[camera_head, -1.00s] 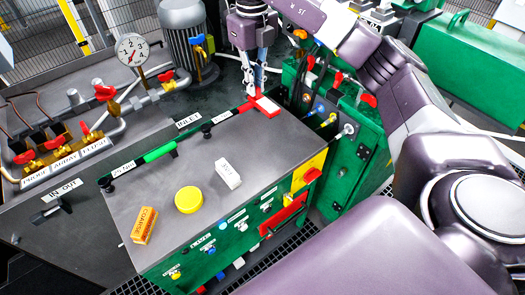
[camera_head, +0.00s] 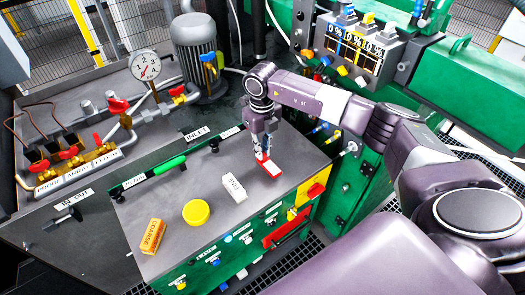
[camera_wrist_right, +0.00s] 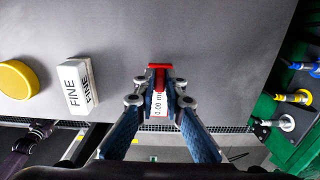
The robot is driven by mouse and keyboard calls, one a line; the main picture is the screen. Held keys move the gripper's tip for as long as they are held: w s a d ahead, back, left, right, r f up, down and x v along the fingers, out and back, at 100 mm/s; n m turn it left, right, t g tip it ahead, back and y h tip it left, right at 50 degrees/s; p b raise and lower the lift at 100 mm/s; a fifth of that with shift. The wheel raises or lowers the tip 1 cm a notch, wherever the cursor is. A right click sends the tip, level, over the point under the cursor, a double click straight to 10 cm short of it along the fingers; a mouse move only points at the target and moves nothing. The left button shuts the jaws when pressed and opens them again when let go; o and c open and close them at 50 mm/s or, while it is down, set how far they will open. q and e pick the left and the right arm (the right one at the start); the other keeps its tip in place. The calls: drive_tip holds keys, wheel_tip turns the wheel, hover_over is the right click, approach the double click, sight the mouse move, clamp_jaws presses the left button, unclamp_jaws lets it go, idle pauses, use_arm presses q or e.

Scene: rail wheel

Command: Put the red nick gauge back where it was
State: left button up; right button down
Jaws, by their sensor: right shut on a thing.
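The red nick gauge (camera_head: 269,166), with a white label, is between the fingertips of my right gripper (camera_head: 262,152). In the head view it is over the right part of the grey bench top (camera_head: 190,250). I cannot tell whether it touches the surface. In the right wrist view the gauge (camera_wrist_right: 158,70) points away from me. Its label reads "0.00 m" and is partly hidden by the fingers of my right gripper (camera_wrist_right: 159,88), shut on it. My left gripper is not in view.
A white FINE block (camera_head: 235,187), a yellow round piece (camera_head: 196,212) and an orange COARSE block (camera_head: 153,236) stand on the bench top left of my gripper. Valves and hose fittings (camera_wrist_right: 288,98) are at the right.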

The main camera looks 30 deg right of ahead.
drive_tip(key=shift+f, duration=0.65)
drive_tip(key=c, duration=2)
unclamp_jaws()
wheel_tip(320, 180, up, 12)
drive_tip(key=b, duration=0.3)
drive_tip(key=shift+a, duration=0.1)
